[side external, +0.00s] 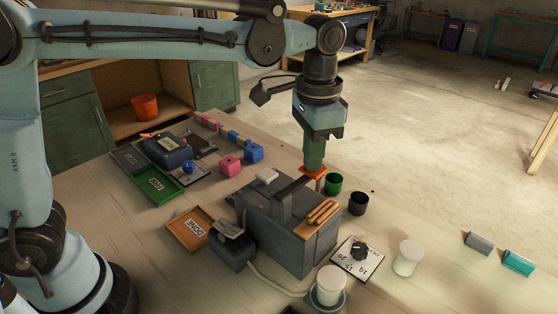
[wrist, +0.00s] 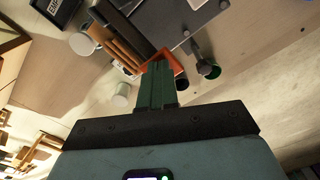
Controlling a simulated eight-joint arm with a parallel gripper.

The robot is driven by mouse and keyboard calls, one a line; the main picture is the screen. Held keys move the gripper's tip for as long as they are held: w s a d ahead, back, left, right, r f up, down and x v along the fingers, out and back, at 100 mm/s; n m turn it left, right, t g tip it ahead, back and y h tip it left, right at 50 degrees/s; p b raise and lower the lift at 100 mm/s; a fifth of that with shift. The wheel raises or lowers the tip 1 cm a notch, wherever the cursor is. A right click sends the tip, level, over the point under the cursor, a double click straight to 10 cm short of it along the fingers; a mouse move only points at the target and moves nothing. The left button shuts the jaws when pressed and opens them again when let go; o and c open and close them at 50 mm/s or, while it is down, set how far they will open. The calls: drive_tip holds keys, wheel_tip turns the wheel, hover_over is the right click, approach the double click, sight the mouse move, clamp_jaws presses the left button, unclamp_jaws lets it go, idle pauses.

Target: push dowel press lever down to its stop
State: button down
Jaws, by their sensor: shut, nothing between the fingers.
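The dowel press (side external: 275,232) is a dark grey block on the bench, with tan dowels (side external: 322,211) on its wooden front ledge. The dowels also show in the wrist view (wrist: 120,42). Its dark lever (side external: 292,188) runs up to the right and ends at an orange-red pad (side external: 314,173), which also shows in the wrist view (wrist: 171,60). My gripper (side external: 314,168) points down with its green fingers shut and empty. The fingertips (wrist: 156,66) are at the pad; whether they touch it is hard to tell. The lever's stop is not clearly visible.
Green (side external: 333,183) and black (side external: 358,202) cups stand close right of the press. A dial plate (side external: 358,258) and white jars (side external: 408,257) are in front. A DONE tray (side external: 188,231) lies left. The bench at far right is mostly clear.

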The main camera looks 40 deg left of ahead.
drive_tip(key=shift+f, duration=1.5)
drive_tip(key=shift+r, duration=0.15)
idle(0.4)
drive_tip(key=shift+r, duration=4.4)
drive_tip(key=s+a+f+n+t, duration=0.3)
drive_tip(key=s+a+f, duration=0.2)
drive_tip(key=a, duration=0.2)
drive_tip(key=s+a+f+n+t, duration=0.3)
drive_tip(key=s+a+f+t, duration=0.1)
drive_tip(key=a, duration=0.4)
drive_tip(key=shift+s+f, duration=0.45)
drive_tip(key=shift+s, duration=0.4)
